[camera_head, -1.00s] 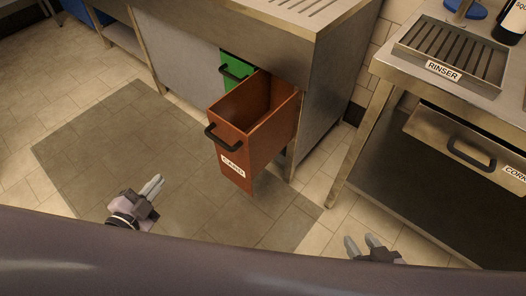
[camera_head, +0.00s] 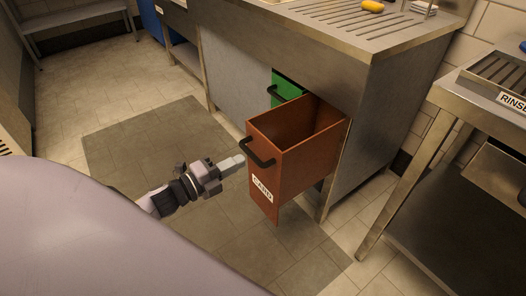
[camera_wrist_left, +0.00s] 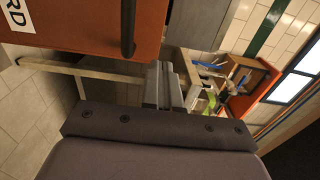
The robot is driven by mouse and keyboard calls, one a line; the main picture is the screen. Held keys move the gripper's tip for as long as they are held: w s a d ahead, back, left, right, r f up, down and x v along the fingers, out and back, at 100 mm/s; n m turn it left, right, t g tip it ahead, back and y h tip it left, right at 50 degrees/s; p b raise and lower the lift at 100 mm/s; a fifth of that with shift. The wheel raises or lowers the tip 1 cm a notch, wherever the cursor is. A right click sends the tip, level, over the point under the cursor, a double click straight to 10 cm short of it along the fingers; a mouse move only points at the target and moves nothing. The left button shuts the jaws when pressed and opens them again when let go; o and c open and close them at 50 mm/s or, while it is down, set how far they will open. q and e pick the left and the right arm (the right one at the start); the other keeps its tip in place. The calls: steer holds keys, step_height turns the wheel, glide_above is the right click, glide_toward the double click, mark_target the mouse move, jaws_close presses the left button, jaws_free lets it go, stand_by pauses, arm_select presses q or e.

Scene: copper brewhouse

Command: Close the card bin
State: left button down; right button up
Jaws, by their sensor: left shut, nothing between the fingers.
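The card bin (camera_head: 300,160) is a red-brown pull-out drawer with a dark bar handle (camera_head: 258,153) and a CARD label on its front. It stands pulled out from under the steel counter, and its inside looks empty. In the left wrist view the bin's front (camera_wrist_left: 80,25) fills the upper left, with the handle (camera_wrist_left: 128,25) beside it. My left gripper (camera_head: 233,165) is shut and empty, just left of the bin front and near the handle. In the left wrist view its fingers (camera_wrist_left: 163,88) lie together below the handle. I cannot tell whether they touch the bin. My right gripper is not in view.
A green bin (camera_head: 287,88) sits behind the card bin under the steel counter (camera_head: 365,55). A second steel table (camera_head: 460,130) with a rinser stands at the right. A dark mat (camera_head: 150,140) covers the open floor at the left.

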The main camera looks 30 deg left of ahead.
mark_target(271, 145)
arm_select(q)
steer(key=b+x, duration=0.1)
steer(key=x, duration=0.7)
steer(key=shift+w+d, duration=0.15)
steer(key=shift+w, duration=0.15)
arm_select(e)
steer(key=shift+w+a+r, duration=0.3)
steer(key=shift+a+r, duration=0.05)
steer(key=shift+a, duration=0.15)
